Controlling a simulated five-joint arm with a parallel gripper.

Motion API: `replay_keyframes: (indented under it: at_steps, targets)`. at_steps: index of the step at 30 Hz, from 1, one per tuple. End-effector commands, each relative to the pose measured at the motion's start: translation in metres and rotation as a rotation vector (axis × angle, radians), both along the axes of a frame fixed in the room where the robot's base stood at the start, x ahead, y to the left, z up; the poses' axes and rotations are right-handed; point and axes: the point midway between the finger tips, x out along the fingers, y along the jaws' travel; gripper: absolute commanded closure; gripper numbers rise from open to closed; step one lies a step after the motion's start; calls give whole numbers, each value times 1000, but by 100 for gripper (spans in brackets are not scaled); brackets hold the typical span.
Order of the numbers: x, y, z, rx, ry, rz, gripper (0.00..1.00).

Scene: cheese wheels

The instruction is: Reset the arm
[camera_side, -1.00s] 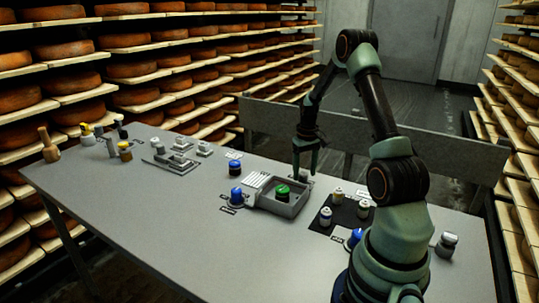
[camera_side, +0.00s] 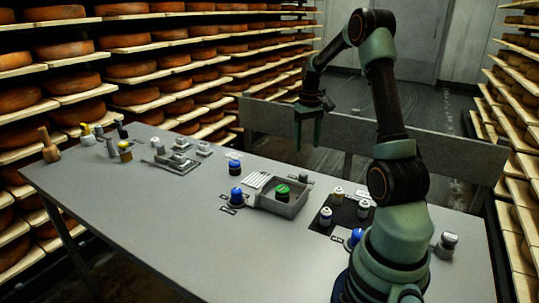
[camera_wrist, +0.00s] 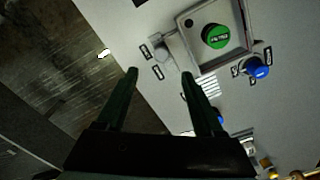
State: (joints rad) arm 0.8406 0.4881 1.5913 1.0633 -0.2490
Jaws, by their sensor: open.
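My gripper (camera_side: 309,128) is open and empty, raised above the far edge of the grey table (camera_side: 160,210). Its two fingers also show in the wrist view (camera_wrist: 158,75), spread apart with nothing between them. My arm arches up from the right side of the table. Below my gripper, a grey tray (camera_side: 291,209) stands on the table with a green-topped jar (camera_side: 282,192) in it; the jar also shows in the wrist view (camera_wrist: 215,37).
Blue-topped jars (camera_side: 236,197) stand left of the tray. White-capped bottles (camera_side: 325,216) stand on a black mat (camera_side: 345,228) to its right. Tools and a scale (camera_side: 178,158) are at the left. A low grey barrier (camera_side: 400,155) runs behind the table. Shelves of cheese wheels (camera_side: 65,50) flank it.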

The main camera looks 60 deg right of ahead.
Motion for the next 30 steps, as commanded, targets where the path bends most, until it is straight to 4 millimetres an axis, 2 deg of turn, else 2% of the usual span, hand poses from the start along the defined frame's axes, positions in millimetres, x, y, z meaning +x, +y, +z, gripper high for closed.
replay_keyframes:
  at_steps: [2,5,8,12,15,20,24,30]
  targets:
    - [3,4,3,-4,-4,8,31]
    - [12,20,15,-21,-20,37,31]
    - [25,52,36,-49,-52,88,31]
    - [38,109,67,-92,-113,176,31]
    - [40,150,83,-116,-161,238,31]
    - [34,212,103,-143,-242,337,31]
    - [20,262,112,-155,-319,422,31]
    - [-4,315,114,-155,-419,524,31]
